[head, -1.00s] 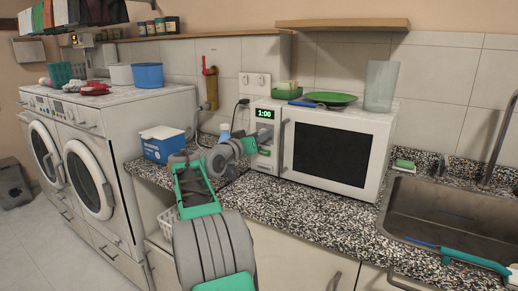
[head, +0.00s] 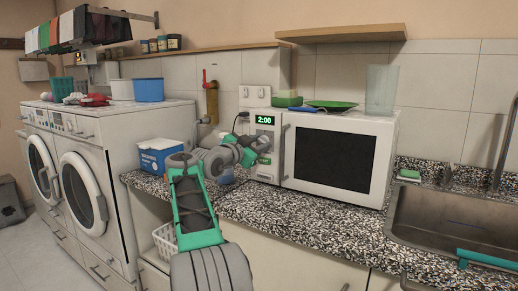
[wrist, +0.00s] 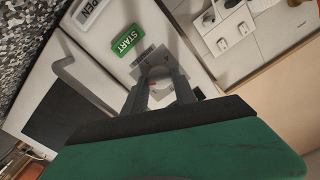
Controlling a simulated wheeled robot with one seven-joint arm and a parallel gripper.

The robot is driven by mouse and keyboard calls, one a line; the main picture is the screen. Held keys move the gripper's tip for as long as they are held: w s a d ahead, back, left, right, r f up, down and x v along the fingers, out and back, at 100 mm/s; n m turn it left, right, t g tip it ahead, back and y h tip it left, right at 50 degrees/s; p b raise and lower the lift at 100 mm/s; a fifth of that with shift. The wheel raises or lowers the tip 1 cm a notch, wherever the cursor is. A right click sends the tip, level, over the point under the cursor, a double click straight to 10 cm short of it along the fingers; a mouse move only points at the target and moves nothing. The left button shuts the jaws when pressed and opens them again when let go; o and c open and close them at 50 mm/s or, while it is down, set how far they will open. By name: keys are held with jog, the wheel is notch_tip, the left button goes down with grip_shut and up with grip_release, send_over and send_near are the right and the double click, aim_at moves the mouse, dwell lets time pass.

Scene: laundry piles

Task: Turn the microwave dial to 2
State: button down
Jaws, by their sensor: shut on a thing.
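The white microwave (head: 388,130) stands on the speckled counter, and its display (head: 265,120) reads 2:00 in green. The dial (wrist: 158,78) shows in the wrist view as a grey round knob with a red mark, between the fingers of my gripper (wrist: 160,90). My gripper is shut on the dial. In the head view my gripper (head: 262,142) is at the microwave's left control panel and covers the dial. In the wrist view the green START button (wrist: 127,40) and the OPEN button (wrist: 88,10) lie beside the dial.
A green plate (head: 332,105), a sponge (head: 288,101) and a clear vase (head: 381,90) are on top of the microwave. A blue and white box (head: 160,156) stands left of my arm. The sink (head: 450,215) is at the right. The counter front (head: 300,213) is clear.

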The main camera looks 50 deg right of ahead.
jog(key=shift+m, duration=0.3)
jog(key=c, duration=1)
grip_release()
jog(key=shift+a, duration=0.1)
jog(key=a, duration=0.7)
jog(key=shift+s+a, duration=0.3)
jog(key=shift+s, duration=0.1)
